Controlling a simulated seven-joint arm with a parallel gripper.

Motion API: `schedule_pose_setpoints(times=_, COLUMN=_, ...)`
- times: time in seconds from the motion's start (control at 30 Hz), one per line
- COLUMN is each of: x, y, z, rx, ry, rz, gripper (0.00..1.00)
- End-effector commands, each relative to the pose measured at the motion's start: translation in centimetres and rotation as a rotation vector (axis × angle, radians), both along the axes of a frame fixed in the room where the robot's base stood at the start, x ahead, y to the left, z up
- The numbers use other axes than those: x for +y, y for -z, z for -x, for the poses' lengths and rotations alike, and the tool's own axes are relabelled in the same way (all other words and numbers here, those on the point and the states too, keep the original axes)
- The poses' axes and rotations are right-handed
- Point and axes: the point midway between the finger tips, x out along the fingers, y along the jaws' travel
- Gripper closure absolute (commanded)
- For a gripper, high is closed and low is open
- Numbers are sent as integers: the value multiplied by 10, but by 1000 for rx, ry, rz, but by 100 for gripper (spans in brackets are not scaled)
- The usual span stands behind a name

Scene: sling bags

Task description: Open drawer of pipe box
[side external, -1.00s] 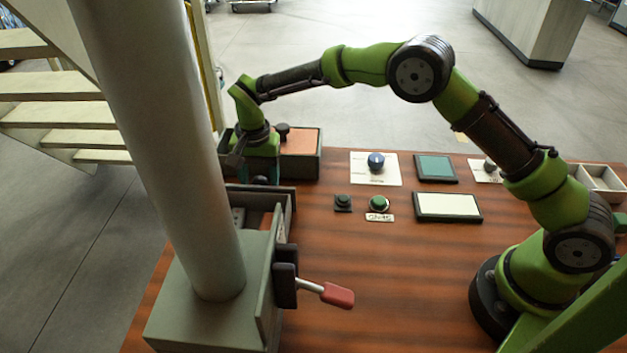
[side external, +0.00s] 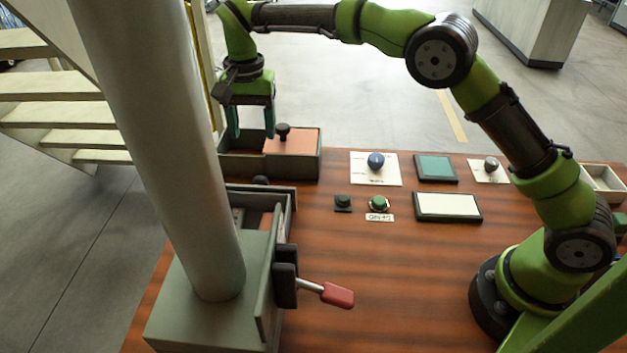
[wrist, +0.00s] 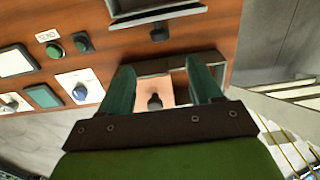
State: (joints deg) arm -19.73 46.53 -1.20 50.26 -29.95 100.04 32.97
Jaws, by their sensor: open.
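A dark round knob (side external: 260,180) is on the drawer's far face. The drawer (wrist: 158,15) and its knob (wrist: 160,33) also show at the top of the wrist view. My gripper (side external: 253,120) is open and empty, above and beyond the knob; its fingers (wrist: 162,72) are spread in the wrist view.
A dark box with an orange sliding lid (side external: 300,142) and black knob lies just beyond the drawer, under my gripper. A red-handled lever (side external: 337,295) juts right from the pipe box. Buttons, a blue dial (side external: 376,161) and panels occupy the table's middle.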

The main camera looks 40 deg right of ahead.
Motion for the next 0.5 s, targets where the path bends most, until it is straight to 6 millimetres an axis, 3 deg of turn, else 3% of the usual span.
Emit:
schedule_pose_setpoints(times=0.2, x=0, y=-28, z=0, rx=-1, ry=-1, rz=1, gripper=36)
schedule_pose_setpoints(times=0.5, x=0, y=-34, z=0, rx=0, ry=-1, rz=0, gripper=36)
